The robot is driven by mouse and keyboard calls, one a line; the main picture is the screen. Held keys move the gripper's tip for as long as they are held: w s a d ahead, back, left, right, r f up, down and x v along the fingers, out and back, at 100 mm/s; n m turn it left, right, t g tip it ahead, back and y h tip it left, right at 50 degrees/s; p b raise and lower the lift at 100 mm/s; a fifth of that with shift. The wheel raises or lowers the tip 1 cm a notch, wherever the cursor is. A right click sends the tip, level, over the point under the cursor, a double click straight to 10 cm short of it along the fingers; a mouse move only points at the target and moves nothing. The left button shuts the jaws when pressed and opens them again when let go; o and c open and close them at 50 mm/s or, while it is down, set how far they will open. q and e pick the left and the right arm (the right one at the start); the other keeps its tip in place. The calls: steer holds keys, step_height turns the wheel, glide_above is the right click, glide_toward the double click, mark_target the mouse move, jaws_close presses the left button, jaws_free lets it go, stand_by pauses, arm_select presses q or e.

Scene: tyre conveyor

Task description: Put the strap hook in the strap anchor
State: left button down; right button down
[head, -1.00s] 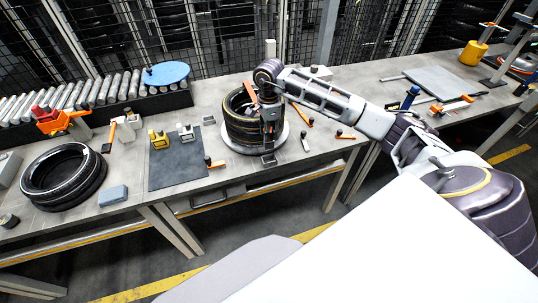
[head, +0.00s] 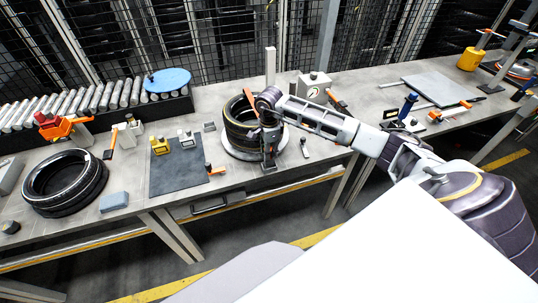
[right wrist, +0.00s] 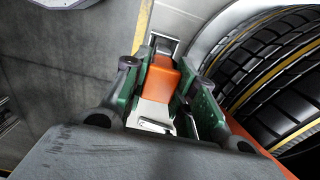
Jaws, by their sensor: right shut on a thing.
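My right gripper (head: 268,156) is low at the front of the tyre stack (head: 240,122). In the right wrist view its green fingers (right wrist: 165,88) are shut on the strap hook (right wrist: 162,78), an orange block with a bright metal part. A grey metal frame, apparently the strap anchor (right wrist: 165,42), lies just past the fingertips; it also shows in the head view (head: 268,167) below the gripper. The hook's far end is close to this frame, but I cannot tell whether it is inside. My left gripper is out of view.
An orange strap (right wrist: 258,140) runs beside the fingers, near the tyre treads. A dark mat (head: 178,178) with small blocks lies left of the stack, and a loose tyre (head: 65,182) further left. A gauge box (head: 314,88) stands behind my arm.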

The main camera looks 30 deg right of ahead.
step_height(320, 180, down, 2)
steer(key=shift+f, duration=0.35)
steer(key=shift+f, duration=0.1)
steer(key=c, duration=1.1)
jaws_free()
steer(key=shift+c, duration=0.2)
steer(key=shift+r, duration=0.3)
step_height(320, 180, up, 12)
steer(key=shift+f+b, duration=0.2)
steer(key=shift+b, duration=0.65)
